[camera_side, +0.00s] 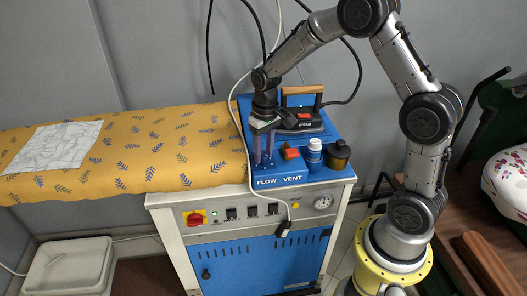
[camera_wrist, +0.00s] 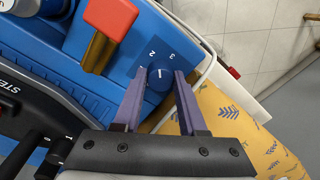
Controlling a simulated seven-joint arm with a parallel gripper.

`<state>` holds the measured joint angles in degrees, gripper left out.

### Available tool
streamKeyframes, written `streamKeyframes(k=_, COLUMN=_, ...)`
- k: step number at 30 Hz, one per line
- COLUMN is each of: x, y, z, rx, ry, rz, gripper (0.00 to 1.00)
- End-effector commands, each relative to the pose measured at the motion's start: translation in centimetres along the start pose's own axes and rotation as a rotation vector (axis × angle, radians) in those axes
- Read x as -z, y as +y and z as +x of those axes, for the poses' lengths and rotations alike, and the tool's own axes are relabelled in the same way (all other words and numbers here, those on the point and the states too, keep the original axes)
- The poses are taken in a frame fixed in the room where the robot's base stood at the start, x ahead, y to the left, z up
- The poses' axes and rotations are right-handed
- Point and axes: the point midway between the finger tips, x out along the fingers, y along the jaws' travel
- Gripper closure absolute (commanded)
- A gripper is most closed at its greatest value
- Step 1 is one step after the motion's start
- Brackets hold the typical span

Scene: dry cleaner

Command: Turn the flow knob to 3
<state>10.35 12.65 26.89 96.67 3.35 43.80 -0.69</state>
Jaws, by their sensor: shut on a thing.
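The flow knob (camera_wrist: 159,82) is a round blue dial with a short white mark. It sits on a blue panel (camera_wrist: 185,47) printed with white numerals, of which a 2 is legible above the dial. My gripper (camera_wrist: 160,74) has its two purple-grey fingers shut on opposite sides of the knob. In the side view my gripper (camera_side: 263,160) points straight down at the left of the blue control box (camera_side: 279,181), behind the word FLOW. The knob is hidden by the fingers there. I cannot read exactly which numeral the white mark meets.
A red-topped lever (camera_side: 290,153) stands close beside my gripper. A blue bottle (camera_side: 314,150), a dark jar (camera_side: 338,154) and a steam iron (camera_side: 300,121) stand to the right. A yellow leaf-patterned board (camera_side: 180,150) lies to the left.

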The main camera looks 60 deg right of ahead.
Motion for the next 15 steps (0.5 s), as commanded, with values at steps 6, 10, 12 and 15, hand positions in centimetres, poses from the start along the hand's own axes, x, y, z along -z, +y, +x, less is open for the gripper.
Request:
streamKeyframes(k=6, x=0.03, y=-0.01, z=-0.23, rx=0.001, ry=0.012, rz=0.206, gripper=1.00)
streamKeyframes(k=10, x=0.02, y=-0.02, z=-0.22, rx=0.001, ry=0.017, rz=0.328, gripper=1.00)
streamKeyframes(k=12, x=0.01, y=-0.03, z=-0.22, rx=0.001, ry=0.019, rz=0.391, gripper=1.00)
streamKeyframes(k=15, x=-0.01, y=-0.04, z=-0.21, rx=0.001, ry=0.022, rz=0.475, gripper=1.00)
